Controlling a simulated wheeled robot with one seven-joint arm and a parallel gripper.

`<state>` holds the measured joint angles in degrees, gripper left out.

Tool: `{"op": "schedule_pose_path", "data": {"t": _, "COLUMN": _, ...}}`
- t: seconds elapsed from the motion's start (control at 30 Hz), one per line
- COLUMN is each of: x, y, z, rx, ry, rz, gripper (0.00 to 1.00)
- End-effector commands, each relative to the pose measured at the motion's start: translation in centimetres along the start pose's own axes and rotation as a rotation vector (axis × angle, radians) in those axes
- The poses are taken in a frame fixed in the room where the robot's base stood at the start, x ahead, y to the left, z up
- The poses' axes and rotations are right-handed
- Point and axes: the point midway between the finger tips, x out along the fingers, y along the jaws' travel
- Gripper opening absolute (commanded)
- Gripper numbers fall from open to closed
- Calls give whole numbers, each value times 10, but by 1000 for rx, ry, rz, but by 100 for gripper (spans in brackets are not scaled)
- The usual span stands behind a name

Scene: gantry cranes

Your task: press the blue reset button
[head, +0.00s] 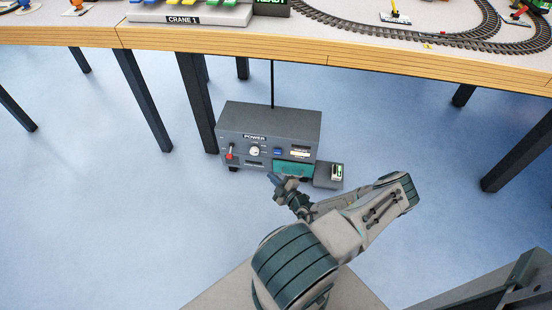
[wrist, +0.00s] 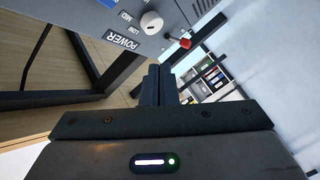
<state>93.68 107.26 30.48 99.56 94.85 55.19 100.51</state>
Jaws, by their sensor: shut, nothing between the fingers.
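The blue reset button (head: 278,152) is a small blue patch on the front of the grey power box (head: 232,113), right of the white knob (head: 254,151). In the wrist view a bit of blue (wrist: 104,3) shows at the top edge, probably the same button, mostly cut off. My gripper (head: 274,179) is below the button and in front of the box, with its fingers close together. In the wrist view the gripper (wrist: 158,70) is shut and empty, and its tips appear apart from the panel. I cannot tell the exact gap to the box.
A red-tipped lever (head: 229,152) is at the panel's left; it also shows in the wrist view (wrist: 180,42). A small grey unit (head: 328,183) adjoins the box on the right. The table (head: 220,42) with dark legs stands above and behind. Open blue floor lies left.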

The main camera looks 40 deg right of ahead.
Motion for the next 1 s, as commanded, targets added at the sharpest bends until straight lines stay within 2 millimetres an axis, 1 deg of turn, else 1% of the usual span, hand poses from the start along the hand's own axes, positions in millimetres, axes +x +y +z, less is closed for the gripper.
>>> {"op": "schedule_pose_path", "data": {"t": 0.03, "x": -2, "y": -6, "z": 7, "rx": 27, "ry": -17, "rz": 13, "gripper": 0}}
{"op": "schedule_pose_path", "data": {"t": 0.13, "x": -5, "y": -7, "z": 12, "rx": 52, "ry": -35, "rz": 24, "gripper": 0}}
{"op": "schedule_pose_path", "data": {"t": 0.37, "x": -10, "y": -7, "z": 15, "rx": 58, "ry": -45, "rz": 28, "gripper": 0}}
{"op": "schedule_pose_path", "data": {"t": 0.53, "x": -8, "y": -6, "z": 17, "rx": 57, "ry": -44, "rz": 27, "gripper": 0}}
{"op": "schedule_pose_path", "data": {"t": 0.67, "x": 1, "y": -1, "z": 23, "rx": 54, "ry": -41, "rz": 28, "gripper": 0}}
{"op": "schedule_pose_path", "data": {"t": 1.0, "x": 34, "y": 25, "z": 52, "rx": 45, "ry": -41, "rz": 31, "gripper": 0}}
